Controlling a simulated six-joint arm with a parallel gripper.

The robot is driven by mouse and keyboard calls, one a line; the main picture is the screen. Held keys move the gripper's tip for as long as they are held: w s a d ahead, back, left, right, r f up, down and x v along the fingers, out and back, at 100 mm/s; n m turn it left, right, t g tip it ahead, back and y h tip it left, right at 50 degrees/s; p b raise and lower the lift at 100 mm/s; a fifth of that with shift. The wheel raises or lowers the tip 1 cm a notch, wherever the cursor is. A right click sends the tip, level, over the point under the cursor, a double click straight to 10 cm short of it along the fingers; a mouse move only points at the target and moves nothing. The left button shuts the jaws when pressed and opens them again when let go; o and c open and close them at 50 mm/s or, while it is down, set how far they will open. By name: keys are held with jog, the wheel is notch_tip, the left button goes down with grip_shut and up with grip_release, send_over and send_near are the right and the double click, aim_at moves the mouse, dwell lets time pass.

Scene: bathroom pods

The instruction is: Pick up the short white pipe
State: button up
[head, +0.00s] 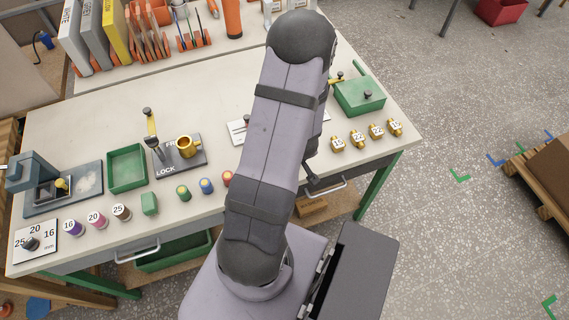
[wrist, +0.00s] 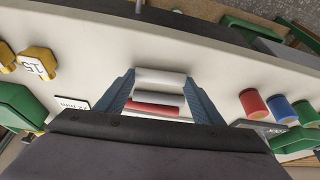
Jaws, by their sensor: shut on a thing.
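The short white pipe (wrist: 161,77) shows in the wrist view as a pale cylinder lying crosswise between the two blue fingers. My gripper (wrist: 160,83) is shut on it, with one fingertip at each end. A red pipe piece (wrist: 152,107) lies below it in the picture, also between the fingers but nearer the palm; whether it touches anything is unclear. In the head view my arm hides the gripper and the white pipe.
A 22 mm label plate (wrist: 74,104) and gold hex fittings (wrist: 39,62) are left in the wrist view; red, blue and green cylinders (wrist: 279,106) are right. In the head view, a green box (head: 360,98) and gold fittings (head: 357,138) stand right of my arm, a green tray (head: 127,167) left.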

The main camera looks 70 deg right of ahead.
jog(key=shift+r, duration=0.15)
notch_tip(320, 180, up, 18)
jog(key=p, duration=0.9)
jog(key=shift+f, duration=0.25)
